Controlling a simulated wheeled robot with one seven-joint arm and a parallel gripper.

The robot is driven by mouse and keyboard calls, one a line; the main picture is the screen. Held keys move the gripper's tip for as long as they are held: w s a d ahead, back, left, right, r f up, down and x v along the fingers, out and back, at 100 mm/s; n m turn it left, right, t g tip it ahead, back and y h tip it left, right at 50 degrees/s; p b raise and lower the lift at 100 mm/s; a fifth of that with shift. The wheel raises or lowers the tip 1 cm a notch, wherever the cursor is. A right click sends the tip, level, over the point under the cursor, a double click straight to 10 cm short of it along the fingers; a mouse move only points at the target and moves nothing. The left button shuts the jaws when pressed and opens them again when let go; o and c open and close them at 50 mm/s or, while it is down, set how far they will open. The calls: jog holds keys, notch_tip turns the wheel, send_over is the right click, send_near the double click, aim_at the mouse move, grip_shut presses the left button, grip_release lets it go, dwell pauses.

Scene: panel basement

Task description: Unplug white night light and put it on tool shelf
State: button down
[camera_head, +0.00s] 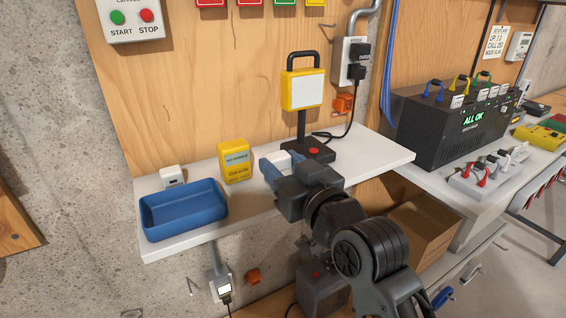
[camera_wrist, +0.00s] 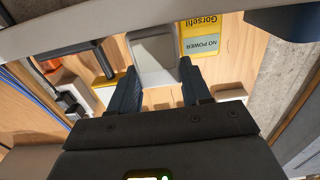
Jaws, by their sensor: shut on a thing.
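My gripper (camera_head: 280,165) is above the white shelf (camera_head: 340,160), between the yellow box and the black lamp stand. In the wrist view its two blue fingers (camera_wrist: 158,72) are shut on a white block with a grey face, which looks like the white night light (camera_wrist: 155,50). In the head view only a small white part of it shows between the fingers. I cannot tell whether it touches the shelf. Another small white plug-like unit (camera_head: 172,176) stands on the shelf behind the blue tray.
The blue tray (camera_head: 183,211) is at the shelf's left end, with a yellow box (camera_head: 234,162) beside it. A yellow lamp (camera_head: 303,90) stands behind my gripper. The shelf's right end is bare. Below the shelf, a wall outlet holds a lit white unit (camera_head: 224,288).

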jog(key=shift+f, duration=0.15)
jog(key=shift+c, duration=2.2)
grip_release()
jog(key=b+v, duration=0.2)
jog(key=v, duration=0.5)
jog(key=shift+s+d, duration=0.25)
jog(key=shift+s, duration=0.1)
jog(key=shift+f, duration=0.1)
